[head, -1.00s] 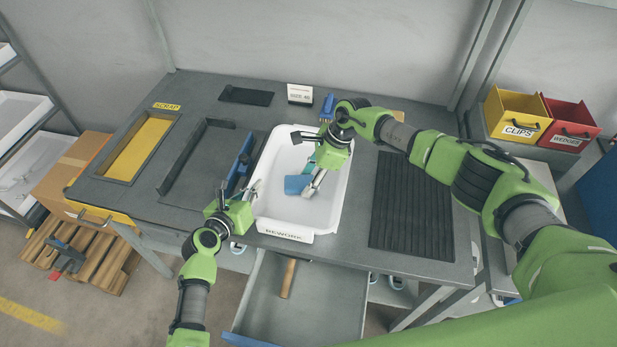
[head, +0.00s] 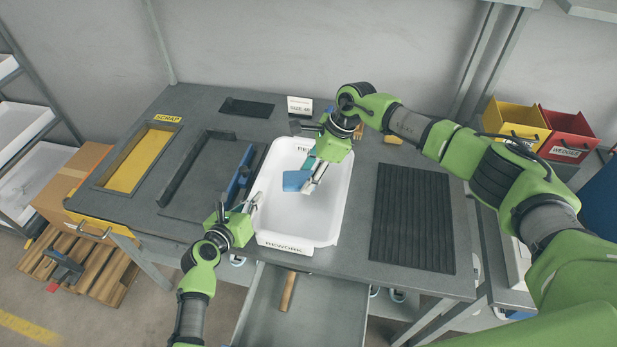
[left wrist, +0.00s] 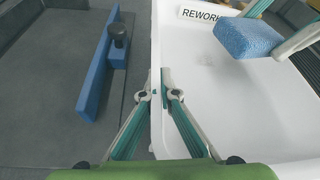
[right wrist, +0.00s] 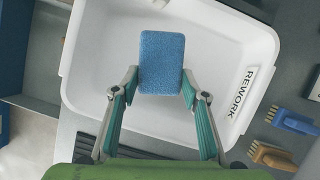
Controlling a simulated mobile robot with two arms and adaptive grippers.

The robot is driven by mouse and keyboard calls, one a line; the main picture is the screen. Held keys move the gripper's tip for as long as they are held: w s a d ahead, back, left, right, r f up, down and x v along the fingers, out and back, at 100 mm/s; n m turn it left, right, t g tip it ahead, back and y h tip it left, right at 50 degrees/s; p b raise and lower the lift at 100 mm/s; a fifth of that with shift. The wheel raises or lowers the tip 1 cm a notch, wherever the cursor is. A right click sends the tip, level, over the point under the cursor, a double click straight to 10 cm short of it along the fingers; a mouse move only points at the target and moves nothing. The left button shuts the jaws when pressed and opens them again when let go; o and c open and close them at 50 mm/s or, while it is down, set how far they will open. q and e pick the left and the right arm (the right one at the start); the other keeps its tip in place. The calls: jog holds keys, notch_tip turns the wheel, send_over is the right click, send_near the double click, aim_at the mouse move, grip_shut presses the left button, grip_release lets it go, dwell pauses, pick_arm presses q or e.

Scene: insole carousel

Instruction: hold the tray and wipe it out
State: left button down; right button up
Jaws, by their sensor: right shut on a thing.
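The white tray marked REWORK (head: 322,222) lies on the grey bench. My left gripper (head: 238,207) is at the tray's left wall; in the left wrist view its fingers (left wrist: 160,93) close on that wall, one inside and one outside. My right gripper (head: 312,180) is over the tray's inside, shut on a blue sponge (head: 296,181). In the right wrist view the sponge (right wrist: 161,62) sits between the fingertips. I cannot tell whether the sponge touches the floor of the tray. A faint grey mark shows on the tray floor in the left wrist view.
A blue bar (head: 240,172) stands left of the tray, close to my left gripper. A black ribbed mat (head: 412,218) lies to the right. Blue and tan brushes (right wrist: 272,155) lie beyond the tray. An open drawer (head: 325,305) juts out below the front edge.

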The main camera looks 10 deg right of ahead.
pick_arm(q)
jog(key=c, duration=2.2)
grip_release()
jog(key=v, duration=1.2)
jog(key=shift+f, duration=0.1)
